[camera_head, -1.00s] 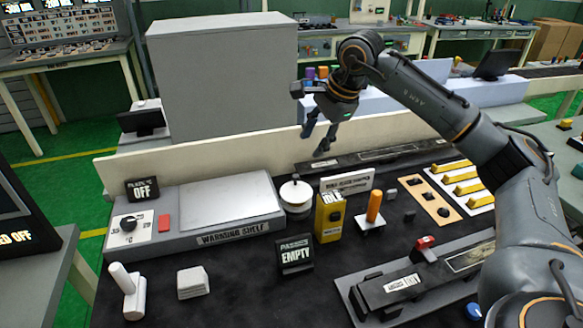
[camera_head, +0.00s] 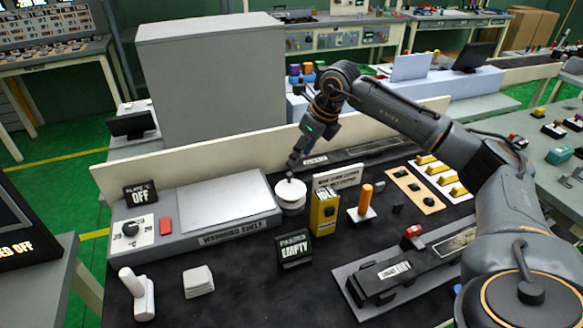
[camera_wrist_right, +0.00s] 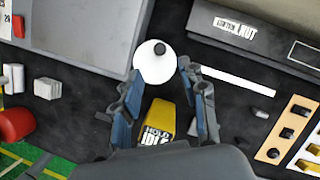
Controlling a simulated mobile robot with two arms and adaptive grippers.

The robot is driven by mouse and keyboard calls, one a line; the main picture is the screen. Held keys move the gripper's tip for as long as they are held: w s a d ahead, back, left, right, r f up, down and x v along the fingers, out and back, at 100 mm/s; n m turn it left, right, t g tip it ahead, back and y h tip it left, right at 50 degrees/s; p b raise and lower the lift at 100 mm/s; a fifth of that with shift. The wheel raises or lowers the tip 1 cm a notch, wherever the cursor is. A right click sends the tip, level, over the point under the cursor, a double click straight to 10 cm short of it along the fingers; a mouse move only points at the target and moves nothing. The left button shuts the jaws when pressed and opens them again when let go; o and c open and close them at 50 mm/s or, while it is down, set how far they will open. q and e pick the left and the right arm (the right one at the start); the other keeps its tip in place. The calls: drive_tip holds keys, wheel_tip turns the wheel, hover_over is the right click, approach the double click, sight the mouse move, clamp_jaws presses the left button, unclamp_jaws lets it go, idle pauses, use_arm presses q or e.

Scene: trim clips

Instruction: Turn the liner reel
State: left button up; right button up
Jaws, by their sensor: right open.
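The liner reel looks to be the white round drum (camera_head: 291,194) with a dark knob on its top, right of the warming shelf (camera_head: 222,212). In the right wrist view the white disc (camera_wrist_right: 155,64) lies just beyond the fingertips, with its dark knob off centre. My right gripper (camera_head: 294,162) is just above and behind the reel in the head view. Its fingers (camera_wrist_right: 160,78) are spread and empty, one on each side of the reel's near edge as seen from the wrist; contact cannot be told. My left gripper is not in view.
A yellow box (camera_head: 325,209) marked IDLE stands right of the reel, with an orange post (camera_head: 365,198) beyond it. A white sign (camera_head: 338,177) is behind. The EMPTY sign (camera_head: 293,248) stands in front. Dark bench is clear around the white block (camera_head: 198,281).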

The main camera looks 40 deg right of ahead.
sight(290, 174)
drive_tip(key=p+x, duration=0.1)
drive_tip(key=x, duration=0.7)
drive_tip(key=shift+c, duration=0.4)
